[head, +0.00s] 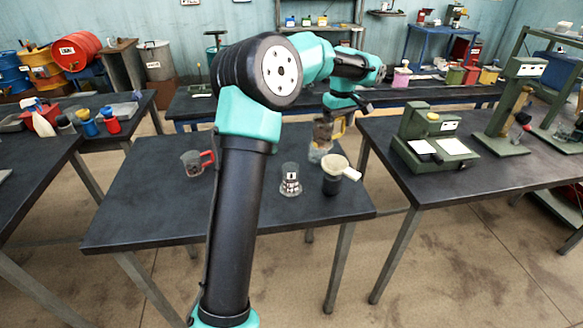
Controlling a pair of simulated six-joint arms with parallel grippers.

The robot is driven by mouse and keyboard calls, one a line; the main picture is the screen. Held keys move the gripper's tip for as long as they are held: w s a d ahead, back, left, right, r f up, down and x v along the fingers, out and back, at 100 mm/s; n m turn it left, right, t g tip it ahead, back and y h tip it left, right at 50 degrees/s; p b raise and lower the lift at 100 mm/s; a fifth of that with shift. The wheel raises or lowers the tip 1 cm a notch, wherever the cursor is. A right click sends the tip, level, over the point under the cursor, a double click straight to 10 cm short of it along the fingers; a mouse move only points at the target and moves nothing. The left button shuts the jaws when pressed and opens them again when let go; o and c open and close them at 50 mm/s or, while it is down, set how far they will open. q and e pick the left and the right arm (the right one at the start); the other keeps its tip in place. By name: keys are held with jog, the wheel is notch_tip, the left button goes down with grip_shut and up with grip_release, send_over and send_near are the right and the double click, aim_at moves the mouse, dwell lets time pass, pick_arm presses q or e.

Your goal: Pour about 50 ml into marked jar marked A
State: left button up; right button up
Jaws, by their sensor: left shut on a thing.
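My left gripper (350,108) is at the far right part of the dark middle table (150,210), shut on a jug with brownish contents and a yellow handle (338,127). The jug is above or just behind a clear vessel (316,154); I cannot tell whether they touch or whether liquid flows. A clear jar with a dark mark (290,181) stands nearer the front; its letter is too small to read. A dark cup with a cream funnel (336,166) stands to its right. A clear jug with a red handle (192,164) stands at the left. My right gripper is not in view.
A green machine (425,140) and a green stand (510,105) are on the right table. Bottles and cups (90,122) stand on the left table. A long bench (215,105) runs behind. The middle table's front left is clear.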

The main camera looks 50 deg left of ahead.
aim_at(317, 146)
pick_arm(q)
jog(key=shift+s+r, duration=0.1)
jog(key=shift+s, duration=0.05)
jog(key=shift+s+a+t+h, duration=0.3)
jog(key=shift+s+t, duration=0.45)
jog(key=shift+t, duration=0.2)
jog(key=shift+s+a+t+h, duration=0.2)
jog(key=shift+s+t+h, duration=0.1)
jog(key=shift+s+t, duration=0.55)
jog(key=shift+a+r+t, duration=0.1)
jog(key=shift+r+t, duration=0.1)
jog(key=shift+t, duration=0.1)
jog(key=shift+s+a+r+t+h, duration=0.2)
jog(key=shift+s+r+t+h, duration=0.1)
jog(key=shift+s+r+t, duration=0.3)
jog(key=shift+s+f, duration=0.1)
jog(key=shift+s, duration=0.2)
jog(key=shift+s+a+t, duration=0.1)
jog(key=shift+s+t, duration=0.1)
jog(key=shift+t, duration=0.1)
jog(key=shift+s, duration=0.55)
jog(key=shift+s+a, duration=0.1)
